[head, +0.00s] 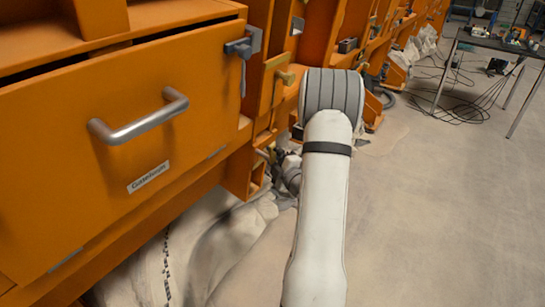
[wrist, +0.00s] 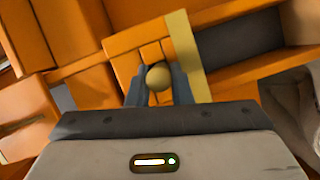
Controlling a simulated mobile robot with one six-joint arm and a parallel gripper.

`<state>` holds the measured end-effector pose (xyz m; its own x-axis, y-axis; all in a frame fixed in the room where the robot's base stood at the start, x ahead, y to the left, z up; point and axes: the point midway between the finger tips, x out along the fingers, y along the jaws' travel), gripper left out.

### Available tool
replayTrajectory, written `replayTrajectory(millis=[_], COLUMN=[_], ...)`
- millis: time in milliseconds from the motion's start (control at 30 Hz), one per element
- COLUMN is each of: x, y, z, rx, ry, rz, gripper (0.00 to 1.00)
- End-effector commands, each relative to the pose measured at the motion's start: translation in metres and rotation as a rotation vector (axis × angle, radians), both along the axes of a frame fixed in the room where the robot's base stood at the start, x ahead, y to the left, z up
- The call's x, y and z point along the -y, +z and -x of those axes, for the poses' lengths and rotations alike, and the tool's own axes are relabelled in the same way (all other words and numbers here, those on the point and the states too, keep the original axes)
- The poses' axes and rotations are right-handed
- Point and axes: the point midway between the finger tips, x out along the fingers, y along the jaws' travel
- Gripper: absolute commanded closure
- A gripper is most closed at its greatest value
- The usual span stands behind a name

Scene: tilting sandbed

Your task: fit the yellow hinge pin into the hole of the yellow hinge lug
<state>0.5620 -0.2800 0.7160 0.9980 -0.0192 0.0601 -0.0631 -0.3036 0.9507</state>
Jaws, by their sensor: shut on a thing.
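My gripper (wrist: 158,90) is shut on the yellow hinge pin (wrist: 159,77) in the wrist view. The pin shows end-on as a round, dull yellow head between the two blue-grey fingers; its shaft is hidden. A pale yellow bar (wrist: 188,56) lies just right of and behind the pin, against the orange frame. It may be the yellow hinge lug, but I see no hole in it. In the head view a small yellow piece (head: 279,61) sticks out from the orange frame, left of my arm. My arm hides the fingers and pin there.
An orange drawer front with a metal handle (head: 140,118) fills the left of the head view. A grey bracket (head: 243,48) juts from its upper right corner. Pale sacks (head: 215,250) lie below. Concrete floor at right is open, with a table (head: 500,44) and cables farther back.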

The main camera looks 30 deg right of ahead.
Motion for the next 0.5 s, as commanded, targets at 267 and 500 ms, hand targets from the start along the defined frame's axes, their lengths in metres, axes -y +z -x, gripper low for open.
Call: replayTrajectory(millis=[267, 500], x=[-0.0016, -0.004], y=[0.0023, 0.0007], z=[-0.0023, -0.0029], rx=[0.005, 0.002], ry=[0.006, 0.011], rz=[0.003, 0.003], gripper=[0.69, 0.55])
